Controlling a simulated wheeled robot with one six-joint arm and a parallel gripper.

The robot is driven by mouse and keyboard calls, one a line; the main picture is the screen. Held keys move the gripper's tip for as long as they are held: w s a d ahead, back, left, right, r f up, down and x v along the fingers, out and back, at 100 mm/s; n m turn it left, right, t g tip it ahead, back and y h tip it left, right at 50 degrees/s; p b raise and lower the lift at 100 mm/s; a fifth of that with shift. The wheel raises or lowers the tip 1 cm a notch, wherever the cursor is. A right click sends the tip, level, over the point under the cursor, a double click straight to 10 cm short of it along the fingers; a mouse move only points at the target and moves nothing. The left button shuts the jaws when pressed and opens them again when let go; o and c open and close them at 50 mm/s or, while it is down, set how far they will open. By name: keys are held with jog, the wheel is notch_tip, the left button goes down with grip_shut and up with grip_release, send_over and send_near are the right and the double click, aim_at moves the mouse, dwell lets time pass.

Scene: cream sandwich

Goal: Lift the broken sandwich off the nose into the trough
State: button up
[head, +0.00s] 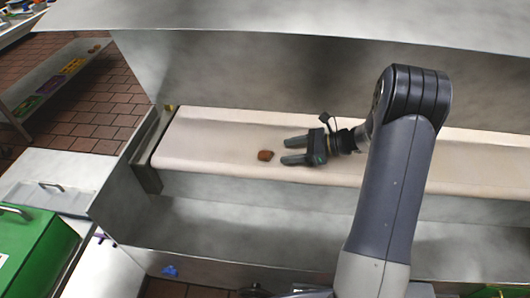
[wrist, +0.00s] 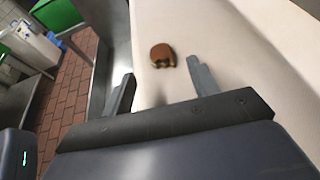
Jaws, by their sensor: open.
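The broken sandwich (head: 265,155) is a small brown piece lying on the cream belt (head: 215,125), nearer its front edge than its back. In the wrist view the sandwich (wrist: 162,54) has a ragged, notched near edge and lies just beyond my fingertips, roughly between their lines. My gripper (head: 283,151) is open and empty, to the right of the sandwich and apart from it, with its fingers pointing left; it also shows in the wrist view (wrist: 160,74). The belt's nose (head: 155,140) is at its left end. I cannot tell for certain which part is the trough.
A steel wall (head: 260,80) rises behind the belt, and a metal channel (head: 270,225) runs below its front. A green box (head: 35,250) stands at lower left. A low shelf (head: 60,80) stands on the tiled floor at far left. The belt left of the sandwich is clear.

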aim_at(264, 154)
jog(key=p+x, duration=0.1)
jog(key=x, duration=0.5)
jog(key=shift+a+f+p, duration=0.2)
jog(key=shift+p, duration=0.2)
jog(key=shift+c, duration=0.3)
jog(key=c, duration=1)
jog(key=shift+r, duration=0.15)
notch_tip(264, 154, up, 10)
jog(key=shift+f+b, duration=0.1)
jog(key=shift+b, duration=0.6)
